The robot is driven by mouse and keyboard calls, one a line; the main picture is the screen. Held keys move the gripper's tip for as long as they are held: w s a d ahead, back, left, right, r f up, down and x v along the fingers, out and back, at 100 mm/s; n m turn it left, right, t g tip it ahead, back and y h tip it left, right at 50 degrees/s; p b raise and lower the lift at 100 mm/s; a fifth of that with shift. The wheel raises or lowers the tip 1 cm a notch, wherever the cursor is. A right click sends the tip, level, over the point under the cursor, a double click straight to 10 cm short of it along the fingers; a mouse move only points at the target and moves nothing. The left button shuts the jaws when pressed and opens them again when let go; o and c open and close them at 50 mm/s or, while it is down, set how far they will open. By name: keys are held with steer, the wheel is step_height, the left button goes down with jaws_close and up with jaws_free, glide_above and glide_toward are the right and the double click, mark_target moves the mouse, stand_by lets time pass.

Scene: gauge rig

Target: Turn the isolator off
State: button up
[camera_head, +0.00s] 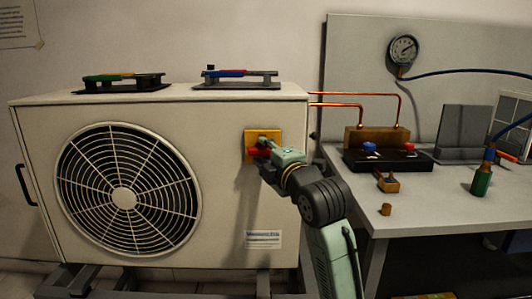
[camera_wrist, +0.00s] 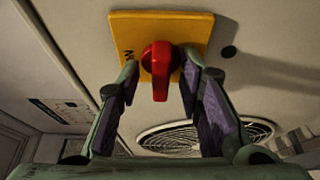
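The isolator is a red rotary handle (camera_wrist: 161,72) on a yellow square plate (camera_wrist: 190,28), fixed to the front of the large beige outdoor unit. In the head view the yellow plate (camera_head: 263,135) is right of the fan grille, partly hidden by my gripper. My gripper (camera_head: 262,152) is at the plate. In the wrist view my gripper (camera_wrist: 158,82) is open, with one finger on each side of the red handle. Gaps show between the fingers and the handle. The handle's narrow end points down towards my palm in the wrist view.
The beige unit (camera_head: 220,115) has a fan grille (camera_head: 80,175) and two tool racks on top. Copper pipes (camera_head: 350,94) lead right to a bench (camera_head: 440,205) with a manifold (camera_head: 385,158), a green bottle (camera_head: 482,180) and small brass parts. A gauge (camera_head: 403,49) hangs behind.

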steer(key=v, duration=1.2)
